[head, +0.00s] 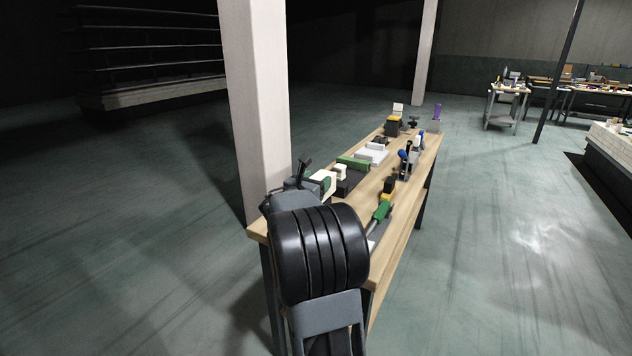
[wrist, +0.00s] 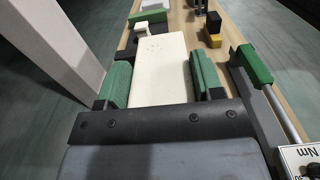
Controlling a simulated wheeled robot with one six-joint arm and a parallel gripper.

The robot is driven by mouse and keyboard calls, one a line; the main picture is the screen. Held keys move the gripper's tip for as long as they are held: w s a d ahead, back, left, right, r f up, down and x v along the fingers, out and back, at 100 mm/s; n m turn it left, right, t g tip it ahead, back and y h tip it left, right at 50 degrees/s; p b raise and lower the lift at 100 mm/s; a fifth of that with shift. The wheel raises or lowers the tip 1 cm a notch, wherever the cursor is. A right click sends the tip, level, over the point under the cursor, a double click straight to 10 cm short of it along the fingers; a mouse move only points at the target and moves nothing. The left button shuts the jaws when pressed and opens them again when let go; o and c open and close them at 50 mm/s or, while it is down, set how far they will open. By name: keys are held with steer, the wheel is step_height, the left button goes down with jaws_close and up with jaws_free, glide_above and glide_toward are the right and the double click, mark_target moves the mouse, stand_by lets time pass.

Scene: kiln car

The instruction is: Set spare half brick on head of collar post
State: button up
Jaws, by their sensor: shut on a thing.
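My gripper (wrist: 160,80) is shut on a pale cream block, the spare half brick (wrist: 160,68), with a green pad against each side. In the head view, the half brick (head: 322,176) shows at the end of my arm above the near part of the bench, partly hidden by the arm. A small white upright piece with a wider head, seemingly the collar post (wrist: 141,30), stands just beyond the brick's far end. It also shows in the head view (head: 341,171), close to the right of the brick. I cannot tell whether they touch.
The wooden bench (head: 408,200) carries a green block (head: 353,162), a white tray-like piece (head: 372,154), a black-and-yellow item (head: 389,187) and a green-handled tool (head: 381,212). A pale column (head: 255,100) rises close along the bench's left side.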

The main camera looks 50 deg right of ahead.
steer(key=shift+f+b, duration=0.3)
steer(key=shift+f, duration=0.05)
stand_by(0.4)
steer(key=o, duration=1.2)
steer(key=shift+a, duration=0.1)
steer(key=shift+v, duration=3.85)
steer(key=v, duration=1.4)
